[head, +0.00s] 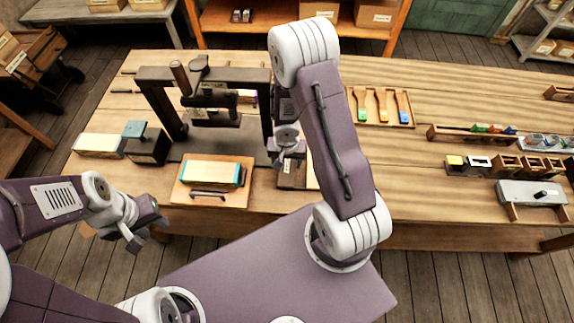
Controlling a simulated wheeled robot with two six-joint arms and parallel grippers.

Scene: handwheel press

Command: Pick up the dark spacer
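A dark block (147,148) stands at the left of the table with a small teal piece (134,129) at its top. I cannot tell if this block is the dark spacer; no other piece is clearly it. My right gripper (285,161) points down over a small holder (293,178) beside the press's right post. Its fingers are small and partly hidden, so their opening and anything between them cannot be made out. My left gripper (145,236) hangs off the table's front left edge, apart from everything on it; its finger gap is unclear.
The dark handwheel press (158,76) stands behind a wooden board (180,194) with a cream and teal block. A pale box (99,145) lies at left. A brush tray (380,121), racks (507,164) and a grey case (531,193) are at right. Table between is clear.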

